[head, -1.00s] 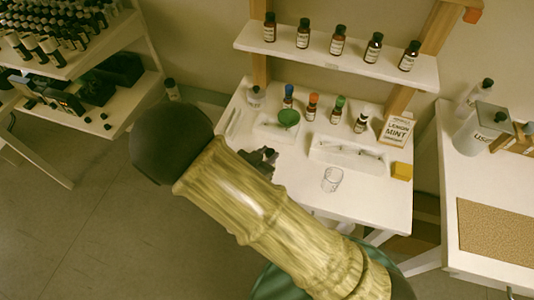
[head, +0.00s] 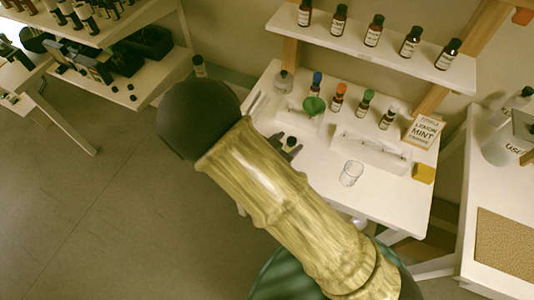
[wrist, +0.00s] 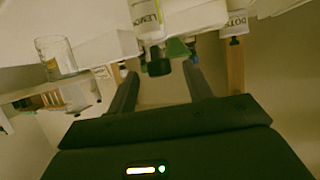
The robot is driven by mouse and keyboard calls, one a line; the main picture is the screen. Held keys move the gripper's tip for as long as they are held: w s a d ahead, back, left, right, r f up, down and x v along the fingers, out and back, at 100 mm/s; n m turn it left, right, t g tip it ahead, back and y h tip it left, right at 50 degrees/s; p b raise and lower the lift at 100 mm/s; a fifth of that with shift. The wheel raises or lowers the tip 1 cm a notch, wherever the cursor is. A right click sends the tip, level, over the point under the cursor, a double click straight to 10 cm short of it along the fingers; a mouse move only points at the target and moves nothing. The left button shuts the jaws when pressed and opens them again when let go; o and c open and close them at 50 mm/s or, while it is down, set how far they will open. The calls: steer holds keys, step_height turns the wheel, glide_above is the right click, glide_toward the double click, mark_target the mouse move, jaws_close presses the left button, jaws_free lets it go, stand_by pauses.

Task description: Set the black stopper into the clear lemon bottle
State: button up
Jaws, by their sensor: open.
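In the wrist view, which appears upside down, the clear lemon bottle (wrist: 149,24) with its white label is close ahead. The black stopper (wrist: 158,67) is at the mouth end of its neck, in line with it. I cannot tell how deep it sits. My gripper (wrist: 160,76) is open, with one finger on each side of the stopper and a gap to each. In the head view, the stopper (head: 291,141) shows as a dark round top by my gripper (head: 287,148), over the table's left part. The bottle's body is not clearly visible there.
A green funnel (head: 314,105), several small capped bottles and another clear bottle (head: 284,82) stand along the back. A white tray (head: 370,151), a glass beaker (head: 350,173), a yellow block (head: 424,173) and a lemon mint card (head: 424,131) are to the right. A bottle shelf (head: 370,50) hangs above.

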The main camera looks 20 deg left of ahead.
steer(key=v, duration=1.6)
steer(key=shift+s, duration=0.3)
steer(key=shift+w+r, duration=0.1)
steer(key=shift+r, duration=0.05)
steer(key=w+r+g+y, duration=0.2)
steer(key=w+r+y, duration=0.15)
steer(key=w, duration=0.95)
steer(key=w+d+r+n+g+y+p, duration=0.1)
steer(key=w+d+r+n+g+y, duration=0.15)
steer(key=w+d, duration=0.35)
steer(key=s+d+r+g+p, duration=0.1)
steer(key=s+d, duration=0.3)
steer(key=d, duration=0.8)
steer(key=s+d+r+n+g+h+p, duration=0.1)
steer(key=s+d+g, duration=0.3)
steer(key=d, duration=0.9)
steer(key=shift+s+d+r, duration=0.35)
steer(key=shift+s+r, duration=0.2)
steer(key=shift+s, duration=0.25)
steer(key=shift+n+g, duration=0.25)
